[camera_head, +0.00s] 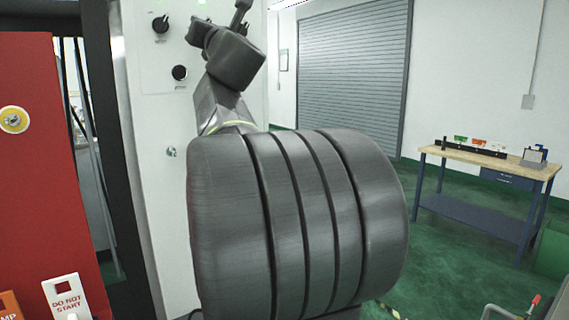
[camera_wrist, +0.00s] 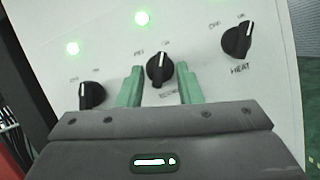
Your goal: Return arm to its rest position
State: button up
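My gripper (camera_wrist: 160,72) is open in the wrist view, with one green finger to each side of the middle black knob (camera_wrist: 159,71). A small gap shows between the knob and each finger, and nothing is held. The knob is on a white control panel (camera_wrist: 185,25). In the head view my arm reaches up to the same white panel (camera_head: 150,105), and its wrist hides part of it. The fingertips are hard to make out there.
A left knob (camera_wrist: 91,95) and a right knob (camera_wrist: 237,41) marked HEAT flank the gripper. Two green lamps (camera_wrist: 142,18) are lit. A red panel (camera_head: 35,170) stands at left. A workbench (camera_head: 490,165) stands at right, with open green floor before it.

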jog(key=d+n+g+y+p, duration=0.1)
jog(key=n+p, duration=0.1)
jog(key=n, duration=0.2)
jog(key=s+d+f+n+g+y+p, duration=0.1)
jog(key=n+g+y+p, duration=0.1)
jog(key=n, duration=0.3)
jog(key=s+d+n+g+y+p, duration=0.1)
jog(key=n+y+p, duration=0.1)
jog(key=n, duration=0.2)
jog(key=shift+d+f+g, duration=0.1)
jog(key=shift+f+g, duration=0.05)
jog(key=shift+g, duration=0.15)
